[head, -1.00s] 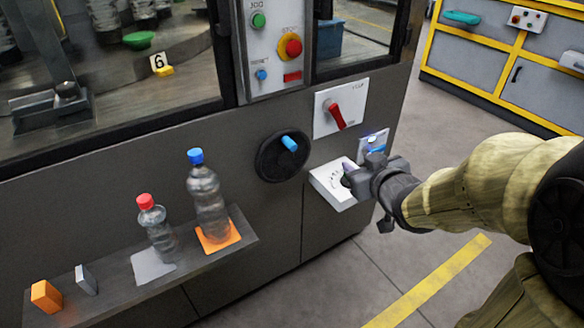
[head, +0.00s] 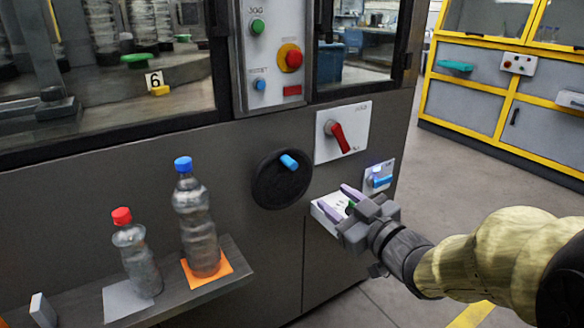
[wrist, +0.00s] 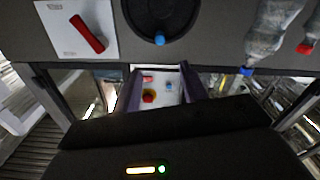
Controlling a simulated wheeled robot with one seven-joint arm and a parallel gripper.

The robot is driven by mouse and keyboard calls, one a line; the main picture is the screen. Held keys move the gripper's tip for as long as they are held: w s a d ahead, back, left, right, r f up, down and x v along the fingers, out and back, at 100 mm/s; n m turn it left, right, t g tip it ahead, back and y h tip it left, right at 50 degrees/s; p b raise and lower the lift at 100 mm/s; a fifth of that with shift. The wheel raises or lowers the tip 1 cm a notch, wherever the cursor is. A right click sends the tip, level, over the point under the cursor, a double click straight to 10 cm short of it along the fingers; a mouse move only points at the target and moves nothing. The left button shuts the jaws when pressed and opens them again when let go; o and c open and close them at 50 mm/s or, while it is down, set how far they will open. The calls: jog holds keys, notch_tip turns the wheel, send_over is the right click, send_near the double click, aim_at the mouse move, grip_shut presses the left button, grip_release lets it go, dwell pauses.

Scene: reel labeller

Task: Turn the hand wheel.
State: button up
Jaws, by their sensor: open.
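The hand wheel (head: 268,188) is a black disc on the dark machine front, with a blue handle (head: 289,162) at its upper right. In the wrist view the wheel (wrist: 158,16) shows at the top, its blue handle (wrist: 159,39) at its lower edge. My gripper (head: 340,205) is open, with two purple-grey fingers, to the lower right of the wheel and apart from it. In the wrist view its fingers (wrist: 160,88) stand apart with nothing gripped between them; a panel with small coloured buttons shows beyond the gap.
A red rotary switch (head: 340,137) is right of the wheel, with a small blue lever (head: 379,180) below it. A white box (head: 328,208) sits behind my gripper. A shelf (head: 222,290) at lower left holds a blue-capped bottle (head: 197,222) and a red-capped bottle (head: 137,257).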

aim_at(295, 167)
jog(key=b+x, duration=0.3)
jog(key=x, duration=1.4)
jog(key=shift+w+a+b, duration=0.15)
jog(key=shift+b, duration=0.25)
grip_shut()
